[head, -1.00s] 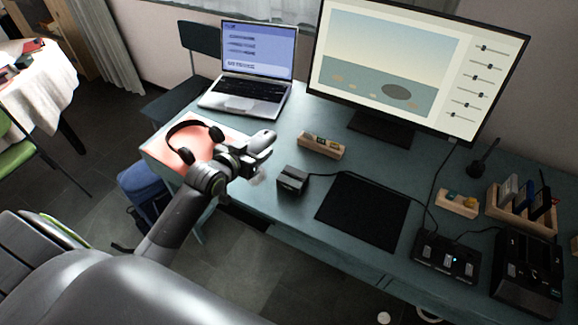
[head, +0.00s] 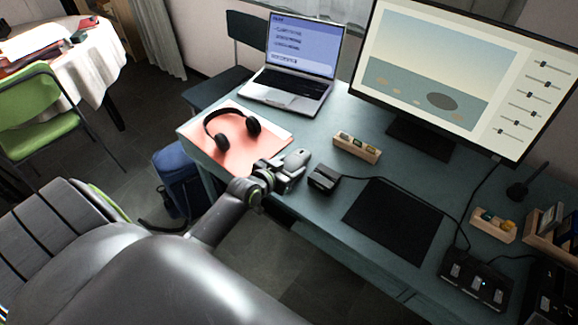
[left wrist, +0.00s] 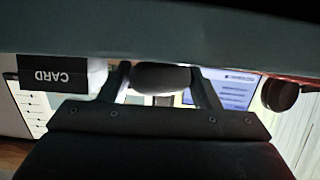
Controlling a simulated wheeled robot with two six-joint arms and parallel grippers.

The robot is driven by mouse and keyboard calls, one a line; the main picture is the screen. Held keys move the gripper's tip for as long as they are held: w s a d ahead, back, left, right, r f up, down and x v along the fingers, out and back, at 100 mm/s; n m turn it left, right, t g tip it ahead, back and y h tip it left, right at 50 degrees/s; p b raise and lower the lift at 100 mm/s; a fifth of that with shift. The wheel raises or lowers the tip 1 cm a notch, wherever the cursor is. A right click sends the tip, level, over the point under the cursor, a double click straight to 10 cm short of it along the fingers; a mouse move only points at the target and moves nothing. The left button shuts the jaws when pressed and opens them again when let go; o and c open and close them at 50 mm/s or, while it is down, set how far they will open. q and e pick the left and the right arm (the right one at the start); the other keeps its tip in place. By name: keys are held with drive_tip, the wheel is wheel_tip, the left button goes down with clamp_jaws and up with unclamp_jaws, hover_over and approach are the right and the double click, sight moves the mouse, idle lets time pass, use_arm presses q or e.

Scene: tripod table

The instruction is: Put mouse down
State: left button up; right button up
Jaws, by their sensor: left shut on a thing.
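My left gripper (head: 290,168) is shut on a grey computer mouse (head: 297,159) at the front edge of the teal desk (head: 320,115), between the headphones and a small dark box. In the left wrist view the mouse (left wrist: 160,77) sits between the two fingers. I cannot tell whether the mouse touches the desk top. A black mouse pad (head: 393,218) lies on the desk to the right of the gripper. My right gripper is not in view.
Black headphones (head: 252,127) lie on a salmon sheet (head: 276,142) left of the gripper. The dark box (head: 323,178) stands close on its right; the left wrist view shows its CARD label (left wrist: 50,77). A laptop (head: 288,102), wooden holder (head: 357,148) and monitor (head: 425,148) stand behind.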

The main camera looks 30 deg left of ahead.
use_arm(q)
drive_tip(key=o, duration=0.6)
drive_tip(key=shift+f, duration=0.2)
drive_tip(key=shift+c, duration=0.2)
drive_tip(key=o, duration=0.5)
drive_tip(key=shift+c, duration=0.2)
drive_tip(key=shift+r, duration=0.1)
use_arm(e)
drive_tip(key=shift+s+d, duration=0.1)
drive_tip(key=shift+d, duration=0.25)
use_arm(q)
drive_tip(key=shift+r, duration=0.15)
drive_tip(key=v, duration=1.2)
drive_tip(key=shift+p, duration=0.3)
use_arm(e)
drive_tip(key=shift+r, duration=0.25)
use_arm(q)
drive_tip(key=shift+s, duration=0.1)
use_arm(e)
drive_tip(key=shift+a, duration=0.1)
